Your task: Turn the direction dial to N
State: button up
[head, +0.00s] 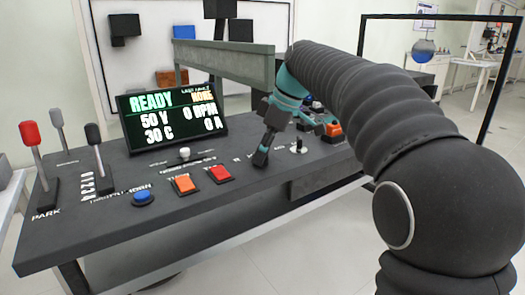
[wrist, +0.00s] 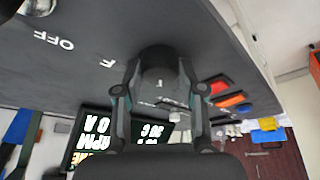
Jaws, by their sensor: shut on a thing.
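The direction dial is a dark round knob (wrist: 157,62) on the grey console, between my gripper's fingers in the wrist view. Small white markings show beside it, but its pointer and the letter it faces cannot be made out. My gripper (wrist: 159,90) is closed around the knob, one finger on each side. In the head view my gripper (head: 262,154) reaches down to the console top right of the red button, and its fingers and arm hide the dial. A white letter R is printed just left of the fingers.
The display (head: 172,117) reads READY, NONE and 0 RPM. A red button (head: 219,174), an orange button (head: 184,184) and a blue button (head: 143,198) lie left of my gripper. A toggle switch (head: 298,148) stands close on the right. Several levers stand at the far left.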

jog(key=shift+m, duration=0.3)
jog(key=m, duration=0.2)
jog(key=m+t, duration=0.1)
jog(key=m, duration=0.1)
jog(key=shift+s+a+t+h, duration=0.1)
jog(key=shift+s+t+h, duration=0.05)
jog(key=shift+t+h, duration=0.2)
jog(key=shift+m+t+h+p, duration=0.45)
jog(key=shift+m+t, duration=0.1)
jog(key=shift+m, duration=1.45)
jog(key=o, duration=1.1)
jog(key=shift+o, duration=0.2)
